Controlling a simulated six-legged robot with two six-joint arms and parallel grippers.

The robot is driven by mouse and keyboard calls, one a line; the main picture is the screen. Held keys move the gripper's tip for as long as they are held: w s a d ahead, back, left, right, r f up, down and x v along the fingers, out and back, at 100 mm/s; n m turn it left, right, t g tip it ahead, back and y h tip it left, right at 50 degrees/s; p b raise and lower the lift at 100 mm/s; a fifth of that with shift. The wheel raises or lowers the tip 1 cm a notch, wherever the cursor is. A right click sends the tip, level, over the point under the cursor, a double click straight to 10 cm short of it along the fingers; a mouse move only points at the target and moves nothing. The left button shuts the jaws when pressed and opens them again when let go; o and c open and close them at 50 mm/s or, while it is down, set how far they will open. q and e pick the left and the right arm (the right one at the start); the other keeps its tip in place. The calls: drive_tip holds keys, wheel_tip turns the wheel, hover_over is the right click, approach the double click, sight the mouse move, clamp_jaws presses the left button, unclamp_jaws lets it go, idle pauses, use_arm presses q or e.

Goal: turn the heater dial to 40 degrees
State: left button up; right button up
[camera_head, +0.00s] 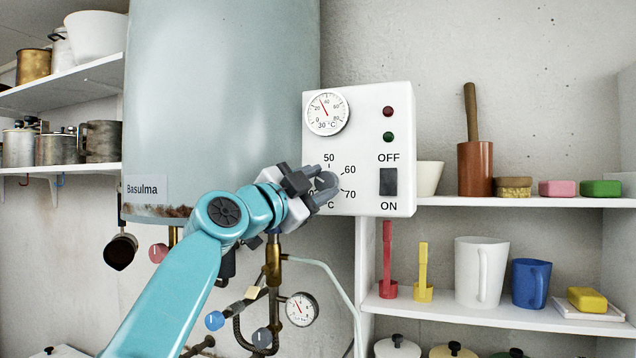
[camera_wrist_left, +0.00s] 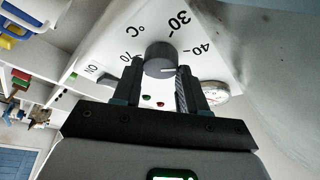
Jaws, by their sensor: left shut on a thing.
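The heater dial (camera_wrist_left: 158,54) is a dark grey round knob on the white control box (camera_head: 358,107). In the head view the dial (camera_head: 326,181) is partly covered by my left gripper (camera_head: 317,190). The gripper is shut on the dial, with one finger on each side in the left wrist view (camera_wrist_left: 158,78). Printed 50, 60 and 70 show around the dial in the head view; 30, 40 and 70 show in the wrist view. I cannot tell which number the dial points at. My right gripper is not in view.
The box also carries a round thermometer (camera_head: 326,113), red and green lamps and a dark ON/OFF switch (camera_head: 388,182). The blue-grey heater tank (camera_head: 221,90) stands to the left. Pipes and a gauge (camera_head: 301,309) hang below. Shelves (camera_head: 520,202) with mugs and soaps are at the right.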

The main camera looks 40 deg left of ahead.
use_arm(q)
drive_tip(key=shift+w+a+f, duration=0.1)
drive_tip(key=shift+w+f, duration=0.1)
drive_tip(key=shift+f, duration=0.1)
